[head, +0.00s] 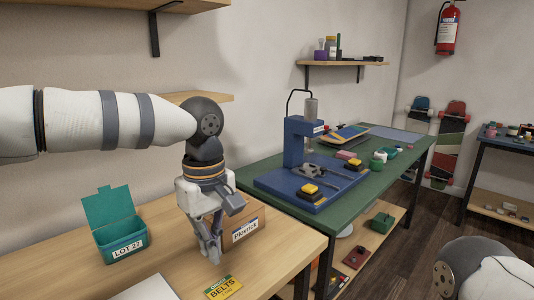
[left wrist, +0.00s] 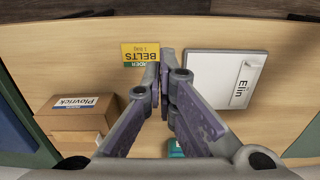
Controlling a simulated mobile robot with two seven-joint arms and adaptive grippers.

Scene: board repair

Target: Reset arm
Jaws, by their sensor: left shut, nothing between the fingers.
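My left gripper (head: 210,255) hangs from the left arm, fingers pointing down, above the light wooden table (head: 185,240). Its fingers are shut with nothing between them; the left wrist view also shows the closed fingers (left wrist: 164,82). A yellow and green BELTS card (head: 223,288) lies on the table near the fingertips, and it also shows beside them in the left wrist view (left wrist: 141,54). My right gripper is not in view; only part of my right arm shows at the lower right of the head view.
A white panel labelled Elin (left wrist: 222,80) lies on the table. A green bench (head: 270,165) with a blue press stands beyond.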

